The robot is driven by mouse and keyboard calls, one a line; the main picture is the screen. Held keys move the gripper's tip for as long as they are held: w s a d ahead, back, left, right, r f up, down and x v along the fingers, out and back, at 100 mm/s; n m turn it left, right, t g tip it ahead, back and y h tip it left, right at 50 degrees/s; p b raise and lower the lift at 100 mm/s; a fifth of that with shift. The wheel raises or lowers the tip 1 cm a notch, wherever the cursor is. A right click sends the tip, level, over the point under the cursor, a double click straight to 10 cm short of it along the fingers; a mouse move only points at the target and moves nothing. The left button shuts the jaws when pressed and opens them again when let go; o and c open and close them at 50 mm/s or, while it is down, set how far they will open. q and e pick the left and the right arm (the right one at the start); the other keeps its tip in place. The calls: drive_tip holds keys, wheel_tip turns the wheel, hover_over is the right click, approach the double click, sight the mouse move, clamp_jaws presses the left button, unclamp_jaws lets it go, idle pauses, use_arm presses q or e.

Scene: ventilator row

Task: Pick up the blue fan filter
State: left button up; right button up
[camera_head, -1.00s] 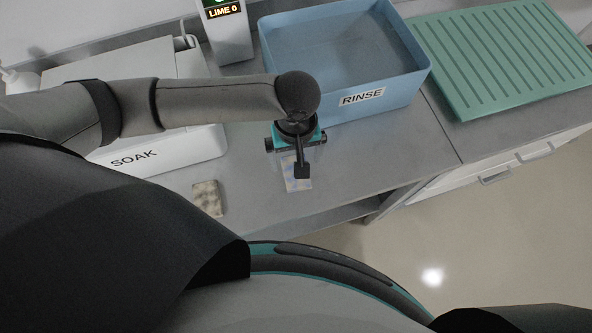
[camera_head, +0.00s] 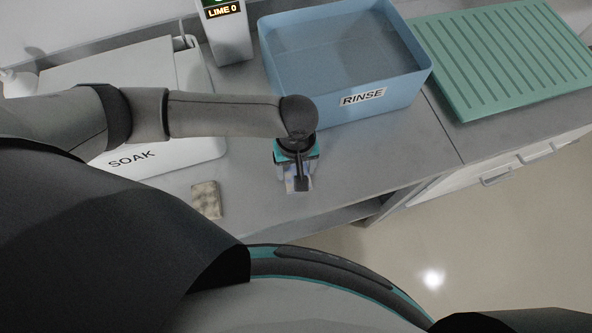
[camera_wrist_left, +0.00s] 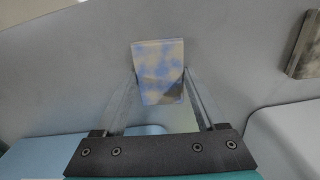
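The blue fan filter (camera_head: 300,186) is a small flat pad, mottled blue and beige, at the front of the grey counter below the rinse tub. My left gripper (camera_head: 297,182) is over it, pointing down, and partly hides it. In the left wrist view the filter (camera_wrist_left: 160,75) sits between my two fingertips (camera_wrist_left: 159,73), which meet its side edges, so the gripper looks shut on it. Whether the filter is clear of the counter cannot be told. My right gripper is not in view.
A brownish pad (camera_head: 207,199) lies to the left on the counter (camera_head: 250,200). The blue RINSE tub (camera_head: 398,98) stands behind the gripper, the white SOAK tub (camera_head: 190,151) to the left. A green ribbed rack (camera_head: 505,55) is at the right. A display post (camera_head: 230,38) stands at the back.

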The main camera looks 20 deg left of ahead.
use_arm(q)
drive_tip(key=c, duration=0.8)
drive_tip(key=shift+o, duration=0.2)
wheel_tip(320, 180, up, 20)
drive_tip(key=p, duration=0.3)
drive_tip(key=shift+p, duration=0.35)
